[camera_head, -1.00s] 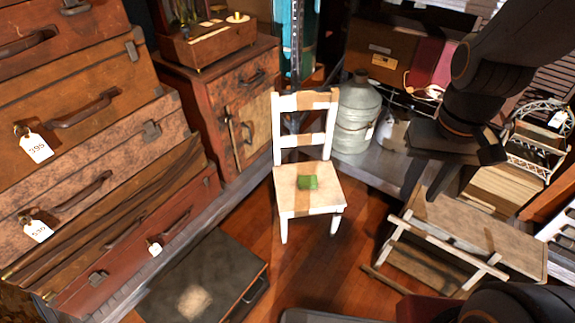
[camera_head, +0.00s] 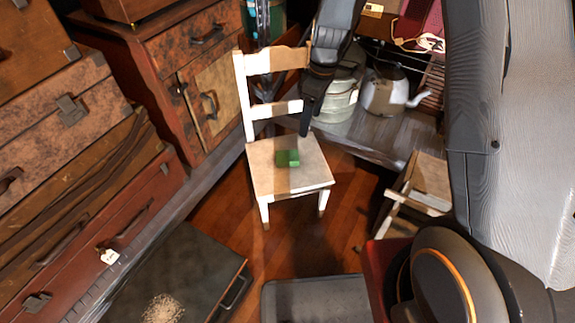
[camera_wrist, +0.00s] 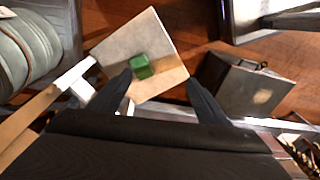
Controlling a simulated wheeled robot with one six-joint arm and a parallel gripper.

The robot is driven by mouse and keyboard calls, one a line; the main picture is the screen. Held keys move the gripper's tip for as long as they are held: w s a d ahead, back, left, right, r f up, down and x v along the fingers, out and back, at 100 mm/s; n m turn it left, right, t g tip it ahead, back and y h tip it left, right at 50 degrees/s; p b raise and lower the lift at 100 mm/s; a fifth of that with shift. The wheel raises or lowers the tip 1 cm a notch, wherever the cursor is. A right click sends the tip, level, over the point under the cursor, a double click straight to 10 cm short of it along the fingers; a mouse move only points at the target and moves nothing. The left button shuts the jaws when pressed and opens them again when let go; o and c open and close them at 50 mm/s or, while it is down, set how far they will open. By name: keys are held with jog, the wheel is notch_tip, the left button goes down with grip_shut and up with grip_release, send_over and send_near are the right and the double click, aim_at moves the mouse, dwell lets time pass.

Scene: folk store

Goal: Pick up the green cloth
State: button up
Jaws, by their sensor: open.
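The green cloth (camera_head: 288,158) is a small folded block on the seat of a small white chair (camera_head: 262,182). In the wrist view the cloth (camera_wrist: 140,66) lies on the pale seat (camera_wrist: 160,85), beyond and between my fingertips. My gripper (camera_head: 306,118) hangs above the right rear of the seat, by the chair's backrest, pointing down. In the wrist view my gripper (camera_wrist: 160,82) has its two dark fingers wide apart, with nothing between them. It does not touch the cloth.
The chair's backrest (camera_head: 272,60) stands close beside my gripper. A metal can (camera_head: 338,100) and a kettle (camera_head: 384,92) stand behind. A wooden stool (camera_head: 425,182) is at right. Stacked suitcases (camera_head: 110,220) fill the left, and a dark case (camera_head: 185,275) lies on the floor.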

aim_at(288, 156)
jog(key=w+a+f+n+b, duration=0.1)
jog(key=w+f+n, duration=0.1)
jog(key=f, duration=0.4)
jog(key=w+a+f+n+b, duration=0.2)
jog(key=w+f, duration=0.1)
jog(key=f, duration=0.3)
jog(key=w+a+f+n+b, duration=0.1)
jog(key=w+f+n+b, duration=0.1)
jog(key=f, duration=0.5)
jog(key=shift+w+a+y, duration=0.3)
jog(key=shift+w+a, duration=0.05)
jog(key=shift+w, duration=0.45)
jog(key=f, duration=0.2)
jog(key=f+b, duration=0.1)
jog(key=f, duration=0.2)
jog(key=a+f, duration=0.1)
jog(key=f, duration=0.1)
jog(key=shift+s+a+f+b, duration=0.1)
jog(key=shift+s+f+b, duration=0.05)
jog(key=shift+b, duration=0.25)
jog(key=c, duration=1.1)
notch_tip(288, 156, up, 10)
jog(key=shift+r+p, duration=0.1)
jog(key=shift+p, duration=0.75)
jog(key=shift+c, duration=0.2)
